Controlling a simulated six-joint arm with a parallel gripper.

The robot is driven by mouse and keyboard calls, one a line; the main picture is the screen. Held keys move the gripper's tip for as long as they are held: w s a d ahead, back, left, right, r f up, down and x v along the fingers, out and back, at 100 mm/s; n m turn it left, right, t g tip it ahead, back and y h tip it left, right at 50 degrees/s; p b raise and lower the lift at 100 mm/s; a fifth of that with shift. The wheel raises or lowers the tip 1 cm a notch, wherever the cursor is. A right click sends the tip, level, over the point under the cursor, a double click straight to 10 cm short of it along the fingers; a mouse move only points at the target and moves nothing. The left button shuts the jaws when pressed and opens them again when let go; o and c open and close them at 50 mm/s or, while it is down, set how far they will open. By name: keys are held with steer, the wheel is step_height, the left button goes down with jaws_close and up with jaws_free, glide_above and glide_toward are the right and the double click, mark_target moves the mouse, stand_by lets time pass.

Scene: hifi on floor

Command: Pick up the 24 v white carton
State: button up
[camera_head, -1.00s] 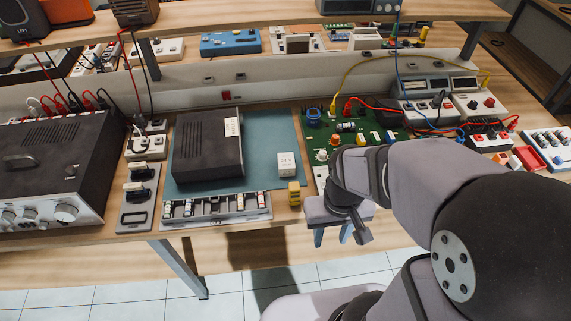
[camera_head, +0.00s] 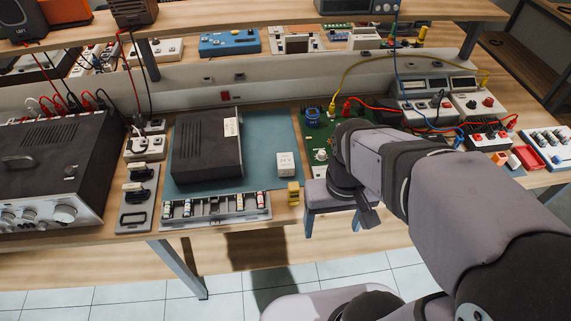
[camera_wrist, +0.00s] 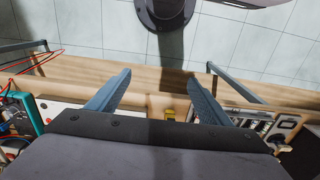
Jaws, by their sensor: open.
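The white carton (camera_head: 288,164) marked 24 V stands upright on the right part of the blue-green mat (camera_head: 268,136), right of a black box. My gripper (camera_head: 332,228) is right of the carton and nearer the front, by the bench's front edge. In the wrist view, my gripper's two blue-grey fingers (camera_wrist: 154,90) are wide apart with nothing between them. The carton cannot be made out in the wrist view.
A small yellow block (camera_head: 293,193) stands just in front of the carton; it also shows in the wrist view (camera_wrist: 169,114). The black box (camera_head: 207,147) is left of the carton. A parts tray (camera_head: 215,208) lies along the front edge. A green circuit board (camera_head: 318,138) is to the right.

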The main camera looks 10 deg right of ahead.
steer(key=w+a+m+y+b, duration=0.2)
steer(key=w+m+y+b, duration=0.6)
steer(key=w+m, duration=1.05)
steer(key=w+d+y+b, duration=0.2)
steer(key=w+d+y, duration=0.4)
steer(key=w, duration=0.5)
glide_toward(286, 160)
steer(key=shift+s+f+h, duration=0.1)
steer(key=shift+s+h, duration=0.2)
steer(key=shift+s, duration=0.1)
steer(key=shift+r+p+x, duration=0.2)
steer(key=shift+p+x, duration=0.45)
steer(key=shift+x, duration=0.9)
steer(key=shift+r+p+x, duration=0.2)
steer(key=shift+p+x, duration=0.4)
steer(key=shift+x, duration=0.95)
steer(key=shift+w+a+f, duration=0.25)
steer(key=shift+a+f, duration=0.05)
steer(key=shift+a, duration=0.35)
steer(key=shift+c, duration=0.3)
